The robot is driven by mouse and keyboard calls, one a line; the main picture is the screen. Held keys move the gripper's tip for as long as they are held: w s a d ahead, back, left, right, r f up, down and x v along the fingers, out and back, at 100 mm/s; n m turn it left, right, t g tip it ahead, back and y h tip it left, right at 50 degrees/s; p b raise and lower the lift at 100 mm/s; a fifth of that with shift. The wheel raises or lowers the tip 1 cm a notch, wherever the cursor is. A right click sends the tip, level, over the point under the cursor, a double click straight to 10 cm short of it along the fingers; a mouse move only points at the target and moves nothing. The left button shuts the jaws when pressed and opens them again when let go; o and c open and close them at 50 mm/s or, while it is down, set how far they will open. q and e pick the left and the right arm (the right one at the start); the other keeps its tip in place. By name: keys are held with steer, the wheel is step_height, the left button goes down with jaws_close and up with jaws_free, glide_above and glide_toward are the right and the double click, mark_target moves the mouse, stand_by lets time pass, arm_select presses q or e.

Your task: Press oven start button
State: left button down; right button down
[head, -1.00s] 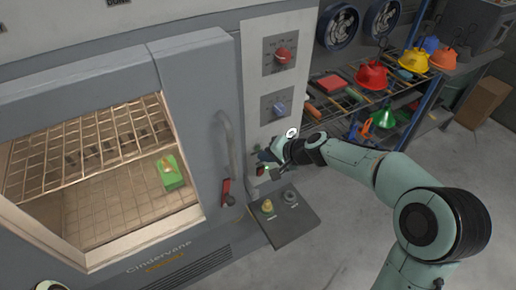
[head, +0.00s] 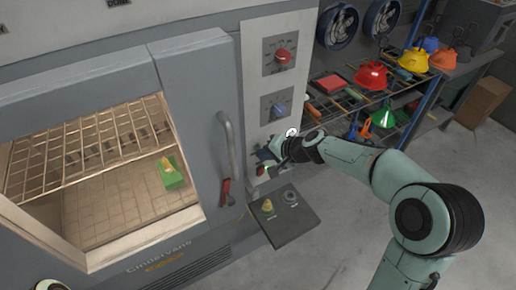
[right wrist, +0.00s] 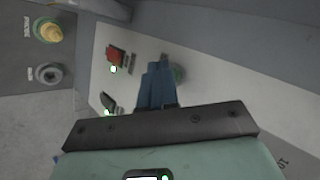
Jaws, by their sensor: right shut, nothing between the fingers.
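The oven (head: 190,110) is grey, with a lit window and a handle on its door. Its pale control panel (head: 257,110) stands to the right of the door. My right gripper (head: 268,158) is at the lower part of this panel. In the right wrist view its blue fingers (right wrist: 158,88) are shut and empty. My left gripper is not in view.
A red knob (head: 283,56) and a blue knob (head: 279,108) are higher on the panel. A dark ledge (head: 290,226) with a yellow button (head: 267,207) and a grey one juts out below. A rack with helmets (head: 371,76) stands at the right.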

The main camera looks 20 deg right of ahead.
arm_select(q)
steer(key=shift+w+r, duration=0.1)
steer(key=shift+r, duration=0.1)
arm_select(e)
steer(key=shift+w, duration=0.4)
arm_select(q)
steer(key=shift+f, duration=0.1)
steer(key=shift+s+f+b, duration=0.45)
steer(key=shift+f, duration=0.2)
arm_select(e)
steer(key=shift+s, duration=0.85)
